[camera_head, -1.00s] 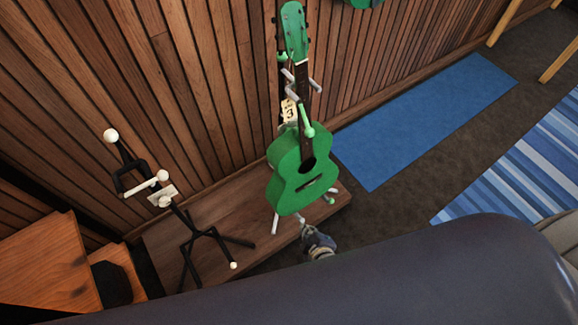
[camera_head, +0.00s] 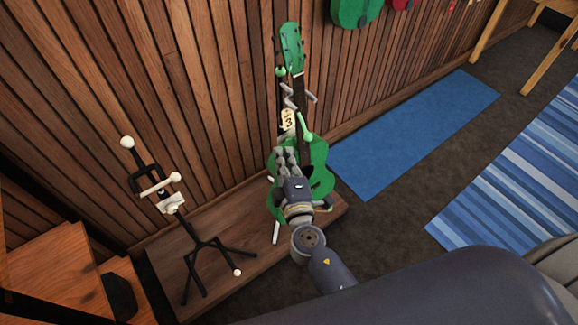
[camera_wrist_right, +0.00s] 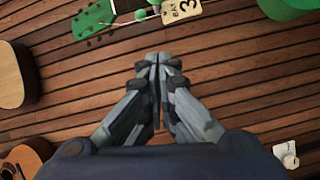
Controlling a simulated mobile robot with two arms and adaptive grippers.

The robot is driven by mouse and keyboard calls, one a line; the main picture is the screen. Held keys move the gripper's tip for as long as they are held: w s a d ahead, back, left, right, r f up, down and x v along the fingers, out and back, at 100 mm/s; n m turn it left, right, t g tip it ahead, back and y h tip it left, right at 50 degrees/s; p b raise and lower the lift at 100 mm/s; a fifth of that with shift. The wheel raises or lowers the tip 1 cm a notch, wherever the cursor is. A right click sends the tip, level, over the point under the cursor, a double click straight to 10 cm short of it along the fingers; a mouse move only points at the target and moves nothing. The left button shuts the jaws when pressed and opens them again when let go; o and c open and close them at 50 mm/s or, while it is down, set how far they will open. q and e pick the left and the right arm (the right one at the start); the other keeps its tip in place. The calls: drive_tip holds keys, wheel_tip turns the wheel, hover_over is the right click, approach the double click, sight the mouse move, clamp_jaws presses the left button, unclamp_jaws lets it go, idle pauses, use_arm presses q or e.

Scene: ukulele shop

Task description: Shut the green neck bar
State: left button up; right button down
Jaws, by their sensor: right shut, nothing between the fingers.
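A green guitar (camera_head: 319,160) stands upright in a stand on a low wooden platform (camera_head: 238,230), its neck against the slatted wall. The green neck bar (camera_head: 303,124), with a round green knob at its lower end, slants beside the neck; whether it closes across the neck I cannot tell. Grey yoke arms sit just above it. A tag (camera_head: 288,120) marked 3 hangs beside it and also shows in the right wrist view (camera_wrist_right: 180,10). My right gripper (camera_head: 286,158) is shut and empty in front of the guitar body, below the bar, hiding part of the body. My left gripper is out of view.
An empty black stand (camera_head: 188,228) with white knobs stands left on the platform. Wooden steps (camera_head: 52,268) are at lower left. A blue mat (camera_head: 415,130) and striped rug (camera_head: 515,195) lie right. Another green instrument (camera_head: 357,10) hangs on the wall.

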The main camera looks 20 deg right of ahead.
drive_tip(key=shift+w+d+f+p, duration=0.25)
drive_tip(key=shift+w+d, duration=0.6)
drive_tip(key=shift+d, duration=0.2)
drive_tip(key=shift+w+d+f+p, duration=0.25)
drive_tip(key=shift+w+d, duration=0.6)
drive_tip(key=shift+d, duration=0.15)
drive_tip(key=shift+d, duration=0.15)
drive_tip(key=shift+s+d+n+y+b, duration=0.15)
drive_tip(key=shift+d+n+y+b, duration=0.15)
drive_tip(key=shift+y, duration=0.3)
